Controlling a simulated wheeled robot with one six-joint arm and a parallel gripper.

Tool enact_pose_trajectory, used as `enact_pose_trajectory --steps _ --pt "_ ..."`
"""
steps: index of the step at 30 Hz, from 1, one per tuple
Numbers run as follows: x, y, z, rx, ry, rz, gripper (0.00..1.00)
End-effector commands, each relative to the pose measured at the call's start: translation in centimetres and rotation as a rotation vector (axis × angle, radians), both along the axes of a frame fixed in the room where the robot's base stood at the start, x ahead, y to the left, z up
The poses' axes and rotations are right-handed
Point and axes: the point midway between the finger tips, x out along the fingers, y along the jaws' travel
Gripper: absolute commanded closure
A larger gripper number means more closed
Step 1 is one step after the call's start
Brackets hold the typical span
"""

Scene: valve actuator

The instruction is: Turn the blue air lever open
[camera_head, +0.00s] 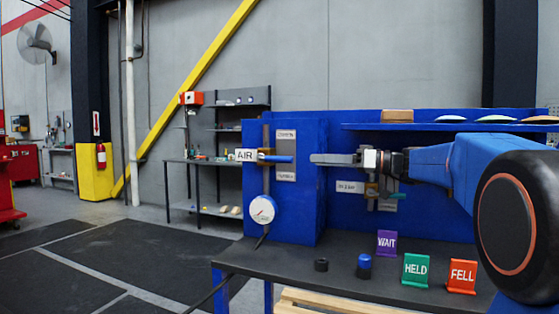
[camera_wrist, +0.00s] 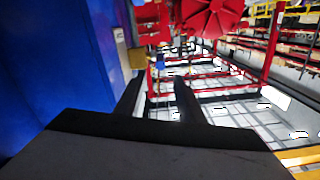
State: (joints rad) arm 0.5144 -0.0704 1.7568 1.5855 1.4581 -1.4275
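The blue air lever (camera_head: 280,159) sticks out sideways to the right from a brass valve body (camera_head: 264,157), next to the AIR label (camera_head: 245,155) on the blue panel. My gripper (camera_head: 313,159) is right of the lever at about the same height in the picture, with a visible gap between them; the depth between them is hard to judge. In the wrist view, its two dark fingers (camera_wrist: 160,82) are apart with nothing between them.
A round white gauge (camera_head: 262,210) hangs below the valve. A second valve with a green handle (camera_head: 394,196) is under my arm. WAIT (camera_head: 387,243), HELD (camera_head: 416,270) and FELL (camera_head: 462,276) signs stand on the dark bench (camera_head: 290,262). A blue shelf (camera_head: 450,127) runs behind my arm.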

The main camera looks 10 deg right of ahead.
Motion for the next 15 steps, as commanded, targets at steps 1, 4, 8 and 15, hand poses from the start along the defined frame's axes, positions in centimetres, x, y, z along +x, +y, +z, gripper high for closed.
enact_pose_trajectory --steps 1,4,8,15 --pt "0.5 0.7 0.0 0.0 0.001 0.003 0.65" --pt "1.3 2.0 -0.1 0.0 0.001 0.003 0.65" --pt "2.5 3.6 -0.1 -0.001 0.002 0.002 0.65" --pt "4.7 6.7 0.0 0.0 0.001 0.003 0.65"
